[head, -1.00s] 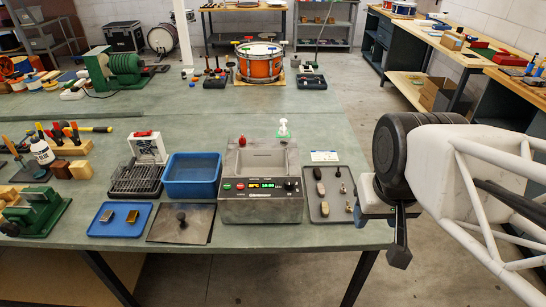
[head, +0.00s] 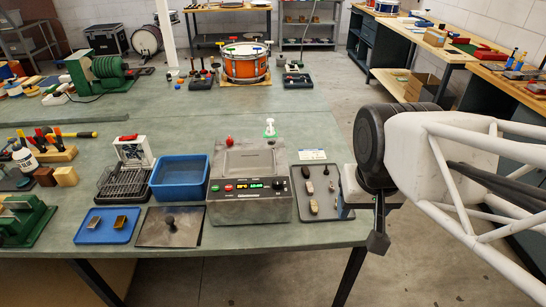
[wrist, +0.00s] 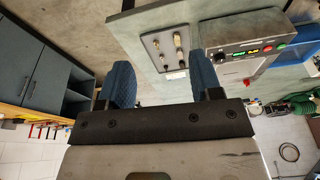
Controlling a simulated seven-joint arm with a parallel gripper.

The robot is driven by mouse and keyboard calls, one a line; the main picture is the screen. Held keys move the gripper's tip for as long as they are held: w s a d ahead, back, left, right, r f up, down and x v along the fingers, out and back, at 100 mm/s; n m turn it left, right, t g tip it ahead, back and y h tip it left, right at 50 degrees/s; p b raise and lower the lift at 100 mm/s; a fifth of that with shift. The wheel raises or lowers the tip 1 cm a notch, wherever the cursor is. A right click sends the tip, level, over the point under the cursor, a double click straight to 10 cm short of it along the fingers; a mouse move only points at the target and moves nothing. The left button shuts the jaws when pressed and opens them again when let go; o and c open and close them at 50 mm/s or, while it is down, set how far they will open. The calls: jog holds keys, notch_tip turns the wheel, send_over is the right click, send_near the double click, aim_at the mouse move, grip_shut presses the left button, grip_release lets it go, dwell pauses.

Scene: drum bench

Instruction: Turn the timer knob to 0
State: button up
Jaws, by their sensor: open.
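The timer knob (head: 278,185) is a small dark knob at the right end of the front panel of a grey metal machine (head: 222,205), right of its lit display (head: 249,187). In the wrist view the knob (wrist: 220,56) shows at the left end of the panel; its pointer setting is too small to read. My gripper (head: 362,225) is open and empty at the bench's right edge, right of the machine and apart from the knob. In the wrist view its two blue-padded fingers (wrist: 164,82) stand wide apart.
A grey tray (head: 333,209) with several small parts lies between my gripper and the machine. A red knob (head: 229,141) and a pump bottle (head: 270,129) are at the machine's back. A blue bin (head: 179,193) stands left of it. Open floor lies right of the bench.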

jog(key=w+a+f+m+g, duration=0.15)
jog(key=w+a+m, duration=0.35)
jog(key=w+m, duration=0.6)
jog(key=m+g, duration=0.1)
jog(key=m, duration=0.5)
send_over(277, 181)
notch_tip(277, 181, down, 6)
jog(key=shift+f, duration=0.1)
jog(key=shift+f, duration=3.85)
jog(key=shift+c, duration=0.4)
jog(key=c, duration=0.8)
jog(key=shift+c, duration=0.2)
